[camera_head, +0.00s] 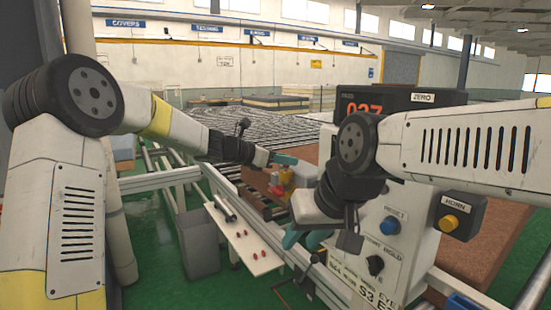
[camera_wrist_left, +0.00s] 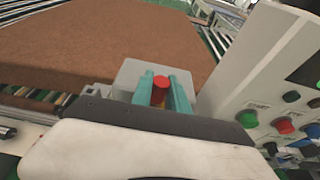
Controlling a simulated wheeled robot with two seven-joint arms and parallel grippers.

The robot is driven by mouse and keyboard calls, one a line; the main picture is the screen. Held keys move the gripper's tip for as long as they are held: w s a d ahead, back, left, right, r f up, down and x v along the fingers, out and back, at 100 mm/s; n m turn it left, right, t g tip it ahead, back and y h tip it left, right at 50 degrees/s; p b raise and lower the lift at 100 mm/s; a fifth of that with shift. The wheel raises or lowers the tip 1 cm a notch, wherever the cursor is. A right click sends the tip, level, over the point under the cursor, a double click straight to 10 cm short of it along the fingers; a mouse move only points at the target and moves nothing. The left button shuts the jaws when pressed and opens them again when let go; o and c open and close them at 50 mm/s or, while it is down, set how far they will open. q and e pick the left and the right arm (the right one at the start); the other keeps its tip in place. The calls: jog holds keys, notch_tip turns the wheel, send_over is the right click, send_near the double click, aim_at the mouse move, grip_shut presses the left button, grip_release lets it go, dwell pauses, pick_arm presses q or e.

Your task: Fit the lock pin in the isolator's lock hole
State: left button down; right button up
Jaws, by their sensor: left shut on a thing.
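My left gripper (camera_head: 287,160) reaches in from the left to the isolator, a pale grey box (camera_head: 306,174) with yellow (camera_head: 286,175) and red (camera_head: 276,190) parts in front of it. In the left wrist view the teal fingers of my left gripper (camera_wrist_left: 162,92) are shut on a red-topped piece (camera_wrist_left: 160,83), which looks like the lock pin. The grey isolator box (camera_wrist_left: 130,73) is right behind it. The lock hole is hidden, and I cannot tell whether the pin is in it. My right gripper (camera_head: 303,239) hangs lower, its teal fingers apart and seemingly empty.
A white shelf (camera_head: 240,238) with several small red pieces and a dark tool is below. The control panel (camera_head: 375,265) with buttons stands close at right. A grey bin (camera_head: 200,248) is on the green floor. Rails and brown mattress (camera_wrist_left: 100,40) lie beyond.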

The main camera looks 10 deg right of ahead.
pick_arm(q)
jog(key=shift+f, duration=0.55)
jog(key=c, duration=1.2)
grip_release()
jog(key=v, duration=0.7)
jog(key=shift+s+a+r, duration=0.1)
jog(key=shift+s+a, duration=0.05)
jog(key=shift+a, duration=0.2)
